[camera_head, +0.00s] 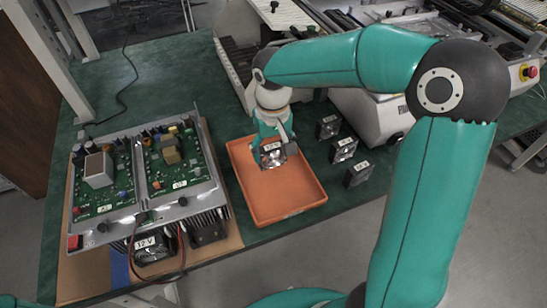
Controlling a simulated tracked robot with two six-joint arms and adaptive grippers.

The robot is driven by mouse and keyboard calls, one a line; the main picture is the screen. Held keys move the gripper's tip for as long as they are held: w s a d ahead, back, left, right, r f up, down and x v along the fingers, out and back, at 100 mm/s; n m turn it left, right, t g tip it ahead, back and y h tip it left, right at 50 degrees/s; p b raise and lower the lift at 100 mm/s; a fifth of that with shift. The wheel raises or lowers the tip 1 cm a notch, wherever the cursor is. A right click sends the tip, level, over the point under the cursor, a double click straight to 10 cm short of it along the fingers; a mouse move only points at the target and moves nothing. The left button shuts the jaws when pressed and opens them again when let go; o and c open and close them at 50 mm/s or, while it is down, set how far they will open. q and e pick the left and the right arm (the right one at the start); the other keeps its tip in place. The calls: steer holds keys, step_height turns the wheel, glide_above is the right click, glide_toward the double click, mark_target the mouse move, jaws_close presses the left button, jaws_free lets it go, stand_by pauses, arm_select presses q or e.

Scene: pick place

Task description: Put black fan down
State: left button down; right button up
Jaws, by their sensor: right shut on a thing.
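The black fan (273,159) is in my right gripper (270,148), which is shut on it. The fan shows a white label and a grey face. It is over the far part of the orange tray (285,204); I cannot tell whether it touches the tray floor. The gripper hides part of the fan. The rest of the tray looks empty. My left gripper is not in view; only a bit of teal arm shows at the bottom left edge.
Several more black fans (343,150) stand right of the tray on the green table (147,62). A unit with two green circuit boards (108,184) stands left of it. Grey machines (368,112) fill the back right. The table's front edge is just below the tray.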

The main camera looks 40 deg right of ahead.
mark_target(273, 163)
steer(key=shift+f, duration=1.9)
steer(key=o, duration=1)
steer(key=shift+r, duration=0.25)
step_height(273, 163, up, 12)
steer(key=shift+f+p, duration=0.15)
steer(key=shift+p, duration=0.4)
